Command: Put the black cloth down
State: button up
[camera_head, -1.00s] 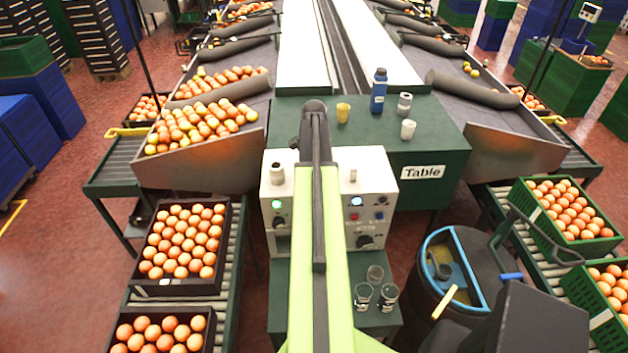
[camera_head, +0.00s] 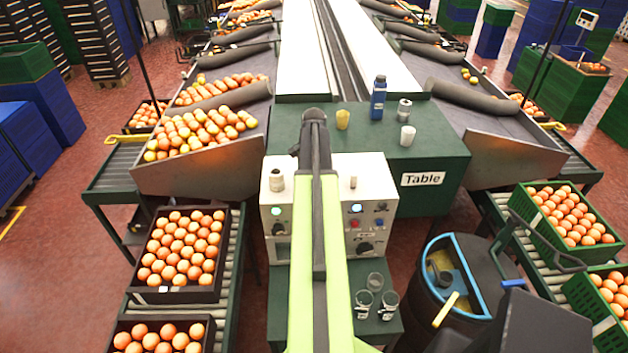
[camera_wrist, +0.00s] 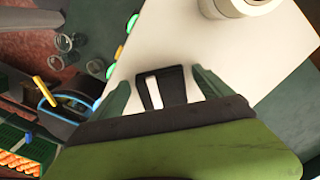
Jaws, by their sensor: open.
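My gripper (camera_wrist: 161,77) is open in the wrist view, with its two dark green fingers apart over the pale top of the control box (camera_wrist: 255,75). A small black piece with a white strip (camera_wrist: 153,91) lies between the fingers. It may be the black cloth, but I cannot tell for sure. No finger visibly presses on it. In the head view my own arm hides the middle of the control box (camera_head: 380,185) and most of my gripper, and no cloth can be made out there.
Behind is the green table (camera_head: 440,150) with a blue bottle (camera_head: 378,98) and cups. Glasses (camera_head: 363,303) stand in front, beside a dark bin (camera_head: 450,265).

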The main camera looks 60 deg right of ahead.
notch_tip(320, 180, up, 12)
jog(key=p, duration=1.1)
jog(key=w+a+n, duration=0.3)
jog(key=w+a, duration=0.2)
jog(key=a, duration=0.5)
jog(key=w+a+n, duration=0.4)
jog(key=w+a, duration=0.2)
jog(key=a, duration=0.4)
jog(key=w+a+n, duration=0.3)
jog(key=w+a, duration=0.2)
jog(key=a, duration=0.5)
jog(key=a+n, duration=1)
jog(key=a, duration=1.7)
jog(key=shift+s, duration=0.35)
